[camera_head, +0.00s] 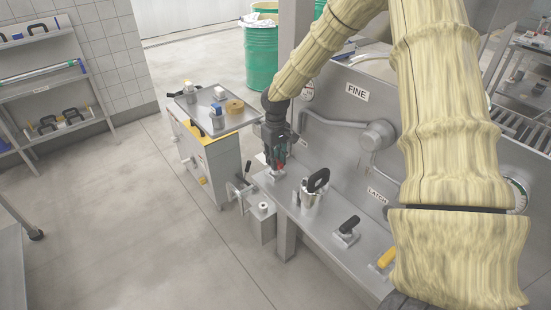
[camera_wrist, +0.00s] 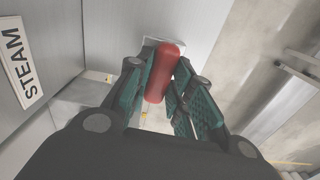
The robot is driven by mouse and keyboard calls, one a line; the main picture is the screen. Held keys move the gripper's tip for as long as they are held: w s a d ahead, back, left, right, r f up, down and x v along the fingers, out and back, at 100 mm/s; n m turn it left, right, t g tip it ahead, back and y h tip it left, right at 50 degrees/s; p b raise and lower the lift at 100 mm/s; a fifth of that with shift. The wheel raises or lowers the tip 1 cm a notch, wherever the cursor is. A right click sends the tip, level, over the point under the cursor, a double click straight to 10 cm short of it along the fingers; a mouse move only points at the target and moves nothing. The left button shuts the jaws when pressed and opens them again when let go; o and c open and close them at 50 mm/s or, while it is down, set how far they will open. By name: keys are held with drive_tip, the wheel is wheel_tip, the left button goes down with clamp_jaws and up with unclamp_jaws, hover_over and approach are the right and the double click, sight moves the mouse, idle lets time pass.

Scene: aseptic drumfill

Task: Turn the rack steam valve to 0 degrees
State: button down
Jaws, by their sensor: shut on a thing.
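The steam valve's red handle (camera_wrist: 163,72) shows in the wrist view between the two green-padded fingers of my gripper (camera_wrist: 160,88). My gripper is shut on it. A plate reading STEAM (camera_wrist: 22,65) is on the grey panel at the left of that view. In the head view my gripper (camera_head: 277,165) points down at the left end of the steel rack ledge (camera_head: 325,225). Only a small bit of red shows there at the fingers. The valve's body is mostly hidden by the fingers, and its angle cannot be read.
A panel marked FINE (camera_head: 357,92) rises behind. A cart (camera_head: 213,150) stands left. Open floor (camera_head: 130,220) lies further left.

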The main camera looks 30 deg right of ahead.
drive_tip(key=m, duration=0.4)
drive_tip(key=shift+r, duration=0.1)
drive_tip(key=m+p, duration=0.1)
drive_tip(key=m, duration=0.4)
drive_tip(key=shift+w+d, duration=0.1)
drive_tip(key=m+p, duration=0.1)
drive_tip(key=m, duration=0.3)
drive_tip(key=shift+m+p, duration=0.4)
drive_tip(key=shift+m, duration=2)
drive_tip(key=c, duration=1.3)
unclamp_jaws()
drive_tip(key=shift+o, duration=0.2)
